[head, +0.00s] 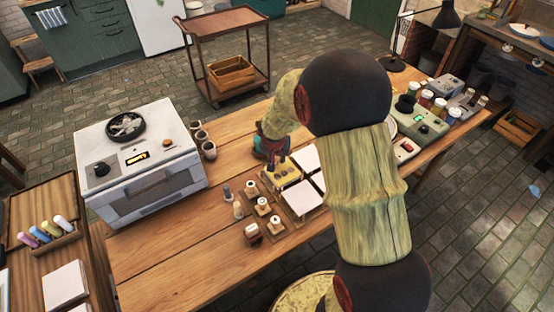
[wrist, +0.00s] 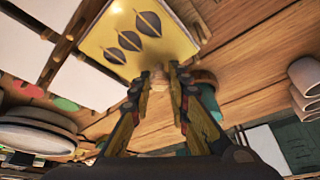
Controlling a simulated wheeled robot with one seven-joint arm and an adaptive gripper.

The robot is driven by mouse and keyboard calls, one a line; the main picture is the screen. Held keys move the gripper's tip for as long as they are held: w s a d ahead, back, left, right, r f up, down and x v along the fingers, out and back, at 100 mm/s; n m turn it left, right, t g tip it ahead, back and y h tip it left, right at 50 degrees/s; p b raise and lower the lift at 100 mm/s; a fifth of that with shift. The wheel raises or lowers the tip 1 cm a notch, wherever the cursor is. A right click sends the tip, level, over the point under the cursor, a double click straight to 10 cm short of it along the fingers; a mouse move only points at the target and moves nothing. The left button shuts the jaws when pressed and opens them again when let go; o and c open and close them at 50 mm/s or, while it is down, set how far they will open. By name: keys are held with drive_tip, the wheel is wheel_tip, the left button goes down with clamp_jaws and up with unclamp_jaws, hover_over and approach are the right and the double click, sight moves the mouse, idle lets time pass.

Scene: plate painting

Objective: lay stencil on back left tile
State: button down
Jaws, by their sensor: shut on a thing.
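The stencil is a yellow square sheet with dark leaf-shaped cutouts; it shows in the head view (head: 284,181) and at the top of the wrist view (wrist: 166,50). My gripper (head: 270,162) is shut on the stencil's near edge in the wrist view (wrist: 160,78). White tiles lie in a block beside it: one behind (head: 305,159), one to the right (head: 319,182) and one in front (head: 301,198). In the head view the stencil covers the remaining tile place, so any tile there is hidden. I cannot tell whether the stencil touches what is under it.
Small stamps or jars (head: 262,207) stand just left of the tiles. A white oven (head: 140,165) and dark cups (head: 205,142) are farther left. A green scale-like device (head: 418,124) and jars stand at the right. The table front left is clear.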

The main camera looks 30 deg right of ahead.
sight(276, 174)
drive_tip(key=shift+f, duration=0.15)
drive_tip(key=c, duration=1.8)
unclamp_jaws()
drive_tip(key=shift+o, duration=0.6)
drive_tip(key=shift+a+r, duration=0.1)
drive_tip(key=shift+r, duration=0.4)
drive_tip(key=s+a+r+n+p, duration=0.1)
drive_tip(key=s+a+r, duration=0.25)
drive_tip(key=r, duration=0.45)
drive_tip(key=s+a+r+n+t+p, duration=0.1)
drive_tip(key=s+a+r, duration=0.2)
drive_tip(key=s+r, duration=0.35)
drive_tip(key=s+a+r+n+p, duration=0.1)
drive_tip(key=s+a+r+p, duration=0.15)
drive_tip(key=r, duration=0.65)
drive_tip(key=s+a+r+n+y, duration=0.1)
drive_tip(key=s+a+r+n, duration=0.1)
drive_tip(key=s, duration=0.5)
drive_tip(key=s+a+r+n+y+b, duration=0.1)
drive_tip(key=s+a+r+n, duration=0.1)
drive_tip(key=s+a, duration=0.3)
drive_tip(key=s+r, duration=0.1)
drive_tip(key=s, duration=0.2)
drive_tip(key=shift+s+a+r+t+y, duration=0.15)
drive_tip(key=shift+r+t+y, duration=0.2)
drive_tip(key=shift+t+y, duration=0.05)
